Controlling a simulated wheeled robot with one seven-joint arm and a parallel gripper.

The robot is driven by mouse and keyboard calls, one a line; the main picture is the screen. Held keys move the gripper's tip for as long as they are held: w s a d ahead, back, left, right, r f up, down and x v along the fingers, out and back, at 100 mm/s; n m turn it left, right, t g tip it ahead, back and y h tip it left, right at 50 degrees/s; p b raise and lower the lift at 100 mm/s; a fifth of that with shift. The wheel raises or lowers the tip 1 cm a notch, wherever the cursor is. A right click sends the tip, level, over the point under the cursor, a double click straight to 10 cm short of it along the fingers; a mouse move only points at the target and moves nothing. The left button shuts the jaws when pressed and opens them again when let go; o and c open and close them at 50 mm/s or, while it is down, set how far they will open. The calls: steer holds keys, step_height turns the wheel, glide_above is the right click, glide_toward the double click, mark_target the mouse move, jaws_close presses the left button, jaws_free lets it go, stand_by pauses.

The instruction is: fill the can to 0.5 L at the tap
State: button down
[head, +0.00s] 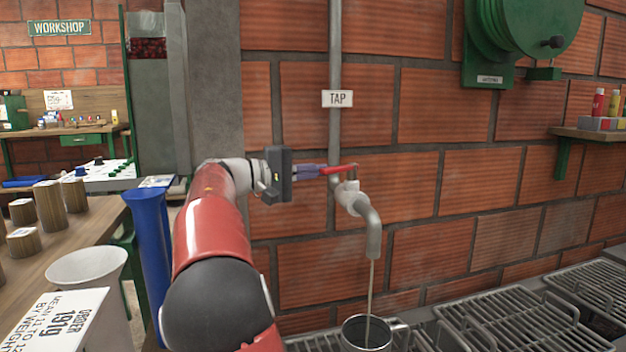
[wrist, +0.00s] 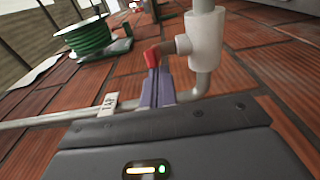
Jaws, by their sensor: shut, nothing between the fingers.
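The tap (head: 355,203) is a grey pipe fitting on the brick wall with a red lever (head: 338,169) and a downturned spout. A thin stream of water (head: 371,290) runs from the spout into the can (head: 367,333), a metal vessel with a side handle, cut off by the lower picture edge. The water level cannot be read. My gripper (head: 322,170) is shut and empty, its fingertips at the red lever. In the wrist view the shut fingers (wrist: 157,86) meet the red lever (wrist: 151,56) beside the pale tap body (wrist: 206,46).
Metal racks (head: 520,318) lie along the wall under the tap. A TAP sign (head: 338,98) hangs on the pipe above. A green hose reel (head: 520,35) is at upper right. A wooden table (head: 60,250) with wooden cylinders and a white bucket (head: 88,266) stands at left.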

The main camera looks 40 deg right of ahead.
steer(key=shift+s+a, duration=0.2)
steer(key=shift+s, duration=0.3)
steer(key=v, duration=0.7)
steer(key=shift+w+a, duration=0.2)
steer(key=shift+a, duration=0.15)
